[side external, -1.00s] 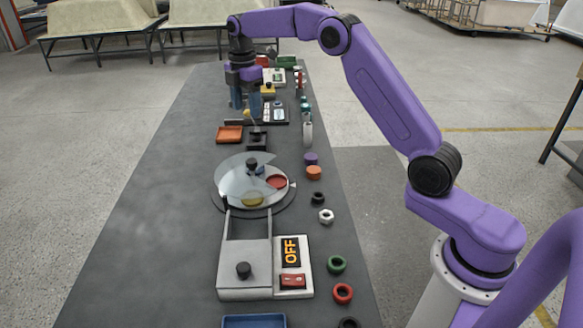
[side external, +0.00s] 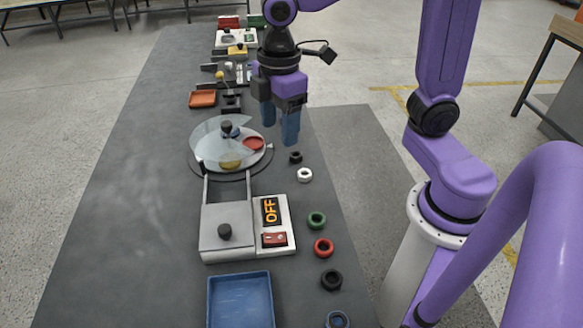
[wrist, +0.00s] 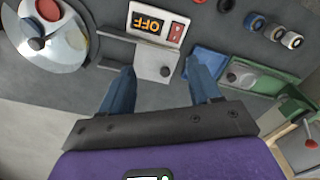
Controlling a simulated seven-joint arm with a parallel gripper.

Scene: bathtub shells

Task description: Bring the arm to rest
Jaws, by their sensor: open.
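My gripper (side external: 281,128) hangs pointing down, with its two blue fingers apart and nothing between them. In the side external view it is above the right edge of the table, to the right of the round turntable. The gripper also shows in the wrist view (wrist: 163,82), open and empty, with bare grey table and part of a grey box between the fingers. My arm is bent and raised, with the gripper clear of the table top.
A turntable (side external: 190,168) with a clear cover stands left of the gripper. A grey box with an OFF display (side external: 271,210), a blue tray (side external: 240,300) and several rings and nuts, including a green one (side external: 317,220), are nearer. The table's left side is clear.

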